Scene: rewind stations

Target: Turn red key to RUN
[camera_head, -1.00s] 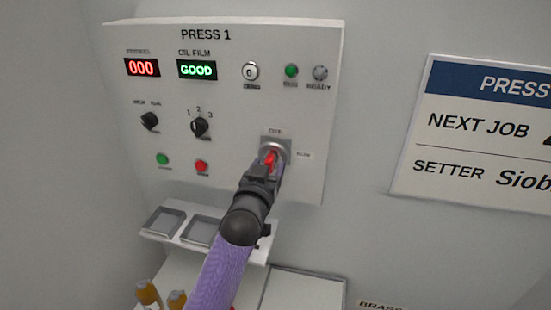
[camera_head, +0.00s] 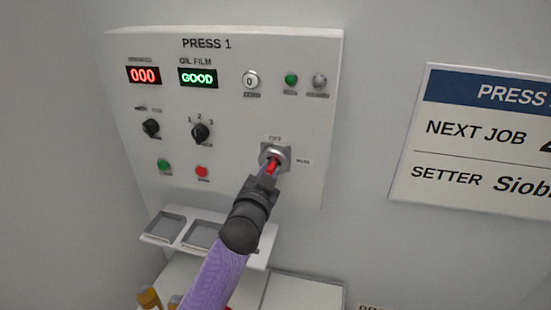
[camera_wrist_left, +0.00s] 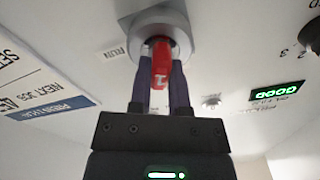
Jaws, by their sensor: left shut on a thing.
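The red key (camera_head: 272,166) sits in the round metal lock (camera_head: 274,153) at the lower right of the PRESS 1 panel. An OFF label is above the lock and a RUN label (camera_head: 303,161) is to its right. My left gripper (camera_head: 269,173) comes up from below and is shut on the key. In the left wrist view its two dark fingers flank the red key (camera_wrist_left: 161,66) in front of the lock ring (camera_wrist_left: 160,22). The fingers partly hide the key, and its exact angle is hard to tell. My right gripper is not in view.
The panel (camera_head: 235,120) carries a black selector (camera_head: 200,132), a smaller black knob (camera_head: 151,128), green and red buttons, lamps and lit displays reading 000 and GOOD. A shelf with trays (camera_head: 165,224) is below the panel. A job sign (camera_head: 480,135) hangs to the right.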

